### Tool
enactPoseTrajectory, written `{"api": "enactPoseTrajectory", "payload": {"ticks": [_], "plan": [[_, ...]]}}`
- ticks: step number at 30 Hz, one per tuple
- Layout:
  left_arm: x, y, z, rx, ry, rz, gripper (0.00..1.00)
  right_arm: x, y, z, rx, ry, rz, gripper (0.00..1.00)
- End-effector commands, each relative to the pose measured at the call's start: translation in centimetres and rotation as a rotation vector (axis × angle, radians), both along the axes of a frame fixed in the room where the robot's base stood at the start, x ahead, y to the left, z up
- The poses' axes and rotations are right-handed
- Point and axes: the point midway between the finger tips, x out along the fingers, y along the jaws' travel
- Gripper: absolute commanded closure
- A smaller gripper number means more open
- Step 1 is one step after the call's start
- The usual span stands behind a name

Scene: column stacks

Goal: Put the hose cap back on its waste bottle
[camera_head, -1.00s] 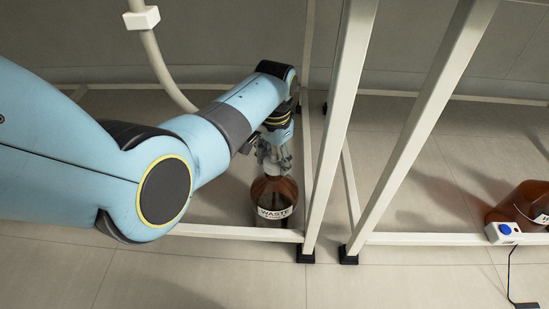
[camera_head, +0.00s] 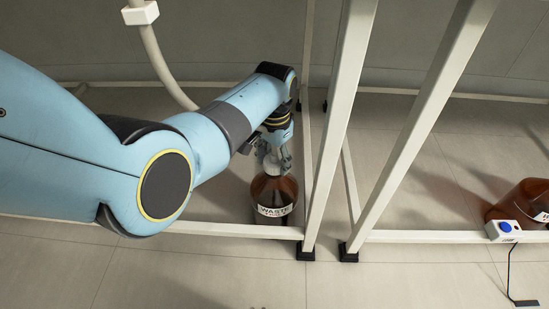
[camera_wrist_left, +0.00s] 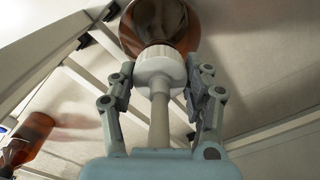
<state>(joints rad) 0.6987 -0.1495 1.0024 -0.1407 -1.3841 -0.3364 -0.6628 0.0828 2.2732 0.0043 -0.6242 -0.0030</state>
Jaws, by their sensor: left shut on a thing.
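The brown waste bottle (camera_head: 272,190) stands upright on the floor by the rack's left leg, its white WASTE label facing me. My left gripper (camera_head: 277,158) is over its mouth, pointing down. In the left wrist view, its two fingers (camera_wrist_left: 160,88) are shut on the white hose cap (camera_wrist_left: 155,66), one finger on each side. A pale hose or stem (camera_wrist_left: 159,118) runs from the cap toward my wrist. The cap lines up with the bottle's neck and appears to meet it; I cannot tell whether it is fully seated. My right gripper is not in view.
Pale rack posts (camera_head: 340,110) rise close to the right of the bottle. A low rail (camera_head: 235,230) runs by its base. Another brown bottle (camera_head: 520,203) lies or leans at the far right, behind a white box with a blue button (camera_head: 504,229).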

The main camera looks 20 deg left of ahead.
Motion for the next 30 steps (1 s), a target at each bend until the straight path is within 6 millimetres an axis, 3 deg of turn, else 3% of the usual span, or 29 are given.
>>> {"api": "enactPoseTrajectory", "payload": {"ticks": [29,30], "plan": [[0.01,0.02,-0.8,0.0,0.0,0.0,0.8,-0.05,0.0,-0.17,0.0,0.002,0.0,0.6],[0.0,0.01,-0.8,0.0,0.0,0.0,0.46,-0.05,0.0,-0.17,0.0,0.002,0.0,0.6]]}}
